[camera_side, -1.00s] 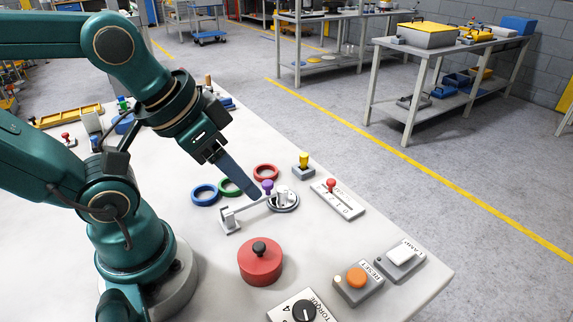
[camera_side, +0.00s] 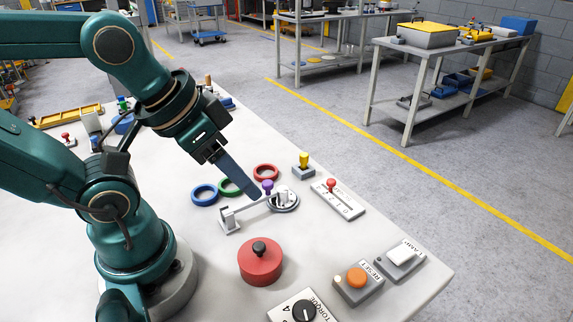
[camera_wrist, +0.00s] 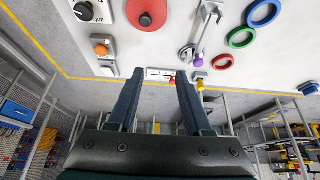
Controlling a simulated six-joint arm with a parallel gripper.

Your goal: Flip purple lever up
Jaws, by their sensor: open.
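The purple lever's knob (camera_side: 267,186) is on a metal arm lying low between a grey bracket (camera_side: 230,219) and a round metal base (camera_side: 285,201). The purple knob also shows in the wrist view (camera_wrist: 199,61), to the right of the fingers' line. My gripper (camera_side: 256,195) is just beside the knob in the side view; whether it touches the knob cannot be told. In the wrist view my gripper (camera_wrist: 158,80) has its two fingers spread apart with nothing between them.
Blue (camera_side: 204,194), green (camera_side: 230,187) and red (camera_side: 265,172) rings lie behind the lever. A red-knobbed slider (camera_side: 338,200) and a yellow-topped block (camera_side: 303,166) are to its right. A red round pot (camera_side: 260,262) stands in front, with a reset button box (camera_side: 358,283) farther right.

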